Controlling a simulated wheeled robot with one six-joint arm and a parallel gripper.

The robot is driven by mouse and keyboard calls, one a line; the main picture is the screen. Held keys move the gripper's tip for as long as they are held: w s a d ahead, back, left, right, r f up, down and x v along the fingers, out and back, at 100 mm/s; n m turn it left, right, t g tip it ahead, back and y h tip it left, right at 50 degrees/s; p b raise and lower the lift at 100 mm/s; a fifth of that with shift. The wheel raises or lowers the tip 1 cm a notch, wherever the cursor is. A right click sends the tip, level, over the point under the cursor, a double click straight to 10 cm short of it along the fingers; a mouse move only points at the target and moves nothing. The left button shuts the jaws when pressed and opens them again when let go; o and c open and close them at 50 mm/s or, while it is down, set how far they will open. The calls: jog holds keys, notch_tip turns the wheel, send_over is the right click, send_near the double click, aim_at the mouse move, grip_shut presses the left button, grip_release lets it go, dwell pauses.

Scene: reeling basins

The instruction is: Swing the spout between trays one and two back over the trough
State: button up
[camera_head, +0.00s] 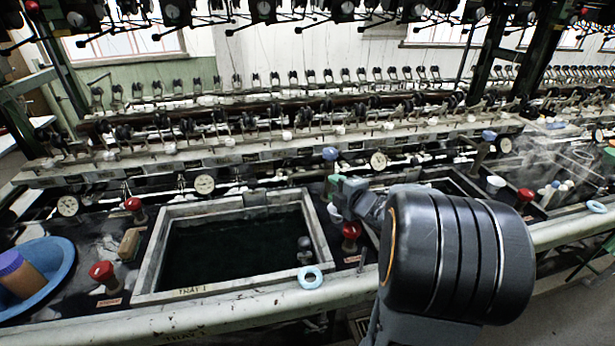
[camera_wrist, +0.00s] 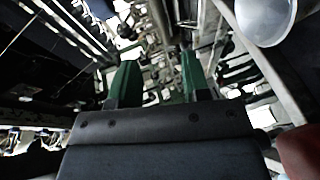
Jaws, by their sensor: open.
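The spout between trays one and two shows in the head view mainly as a blue knob (camera_head: 330,153) on a post at the trough's front side. My arm hides most of the rest, and I cannot tell which way its outlet points. My gripper (camera_head: 335,186) is close below the knob, its green fingers partly hidden by my wrist. In the wrist view my gripper (camera_wrist: 159,62) has its two green fingers apart, with nothing clearly held between them. Tray one (camera_head: 236,286) is a square dark-water basin left of my arm. Tray two (camera_head: 447,180) is partly hidden behind my arm.
Red knobs stand near tray one, one (camera_head: 351,230) close below my gripper. A pale blue ring (camera_head: 310,277) lies on the front rail. A blue basin (camera_head: 40,275) is at far left. Another blue-topped spout (camera_head: 488,136) stands right. A white round thing (camera_wrist: 265,18) is in the wrist view.

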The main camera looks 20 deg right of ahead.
aim_at(309, 175)
jog(key=shift+s+f+n+y, duration=0.1)
jog(key=shift+f+n+y, duration=0.1)
jog(key=shift+n+y, duration=0.2)
jog(key=shift+a+n, duration=0.1)
jog(key=shift+n, duration=0.2)
jog(key=x, duration=1.3)
jog(key=shift+w+a+r, duration=0.1)
jog(key=shift+w+a, duration=0.1)
jog(key=shift+w, duration=0.05)
jog(key=shift+y, duration=0.3)
grip_shut()
